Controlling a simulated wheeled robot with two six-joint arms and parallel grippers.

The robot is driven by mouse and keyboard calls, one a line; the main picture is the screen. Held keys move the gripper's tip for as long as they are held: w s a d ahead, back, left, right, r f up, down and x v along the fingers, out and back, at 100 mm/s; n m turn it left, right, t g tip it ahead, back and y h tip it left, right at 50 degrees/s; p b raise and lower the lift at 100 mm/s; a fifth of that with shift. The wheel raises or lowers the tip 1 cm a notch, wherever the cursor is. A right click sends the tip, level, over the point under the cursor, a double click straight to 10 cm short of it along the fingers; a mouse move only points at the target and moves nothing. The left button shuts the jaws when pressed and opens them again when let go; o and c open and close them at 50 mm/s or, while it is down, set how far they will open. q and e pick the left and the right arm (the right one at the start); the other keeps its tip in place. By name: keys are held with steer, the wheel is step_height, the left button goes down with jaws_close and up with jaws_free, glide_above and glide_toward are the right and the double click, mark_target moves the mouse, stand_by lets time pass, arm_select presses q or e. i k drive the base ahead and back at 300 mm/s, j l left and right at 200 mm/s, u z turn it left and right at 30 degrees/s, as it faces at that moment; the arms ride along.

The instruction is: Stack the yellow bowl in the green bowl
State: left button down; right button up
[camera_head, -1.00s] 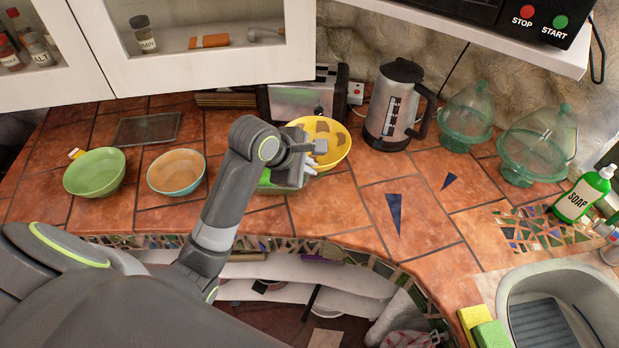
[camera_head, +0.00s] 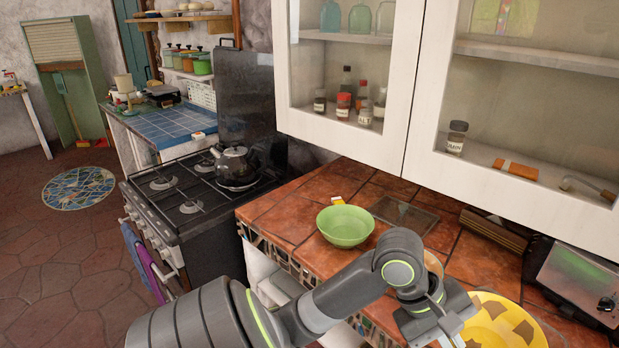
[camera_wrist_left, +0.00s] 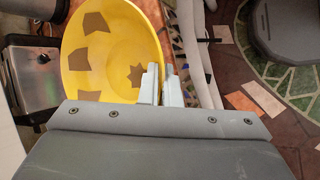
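The yellow bowl (camera_head: 505,325), with brown patches, is at the lower right of the head view. It fills the upper left of the left wrist view (camera_wrist_left: 110,55). My left gripper (camera_head: 440,318) is at its left side. In the left wrist view my fingers (camera_wrist_left: 162,88) are close together with the bowl's rim between them. The green bowl (camera_head: 345,226) stands upright and empty on the tiled counter, left of and beyond my left gripper. My right gripper is not in view.
An orange bowl (camera_head: 433,264) is mostly hidden behind my left arm, between the green and yellow bowls. A glass board (camera_head: 404,215) lies behind the green bowl. A toaster (camera_head: 582,280) stands at right. Cabinets (camera_head: 350,75) overhang the counter. The stove (camera_head: 200,190) is at left.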

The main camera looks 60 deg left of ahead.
mark_target(346, 235)
steer(key=u, duration=1.55)
